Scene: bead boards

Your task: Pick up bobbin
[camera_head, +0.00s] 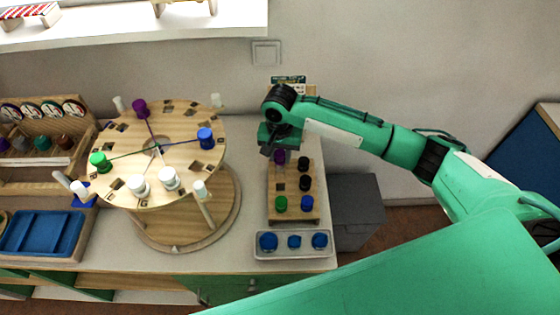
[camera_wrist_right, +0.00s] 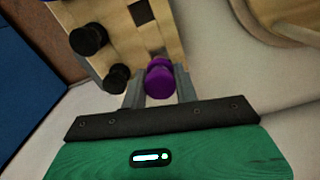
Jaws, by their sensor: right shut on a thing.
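A purple bobbin (camera_head: 279,158) is at the upper left of the wooden bobbin rack (camera_head: 290,171). My right gripper (camera_head: 275,150) reaches in from the right and is shut on this bobbin. In the right wrist view the purple bobbin (camera_wrist_right: 160,82) sits between the two grey fingers, at the edge of the rack (camera_wrist_right: 146,38). I cannot tell whether it is clear of the rack. Black bobbins (camera_head: 304,183), a green bobbin (camera_head: 281,203) and a blue bobbin (camera_head: 307,203) stand on the same rack. My left gripper is not in view.
A round wooden board (camera_head: 160,165) with pegs and several coloured bobbins stands left of the rack. A tray (camera_head: 262,256) with blue pieces lies in front of the rack. A wooden organiser (camera_head: 30,180) is at far left. A grey box (camera_head: 356,190) stands to the right.

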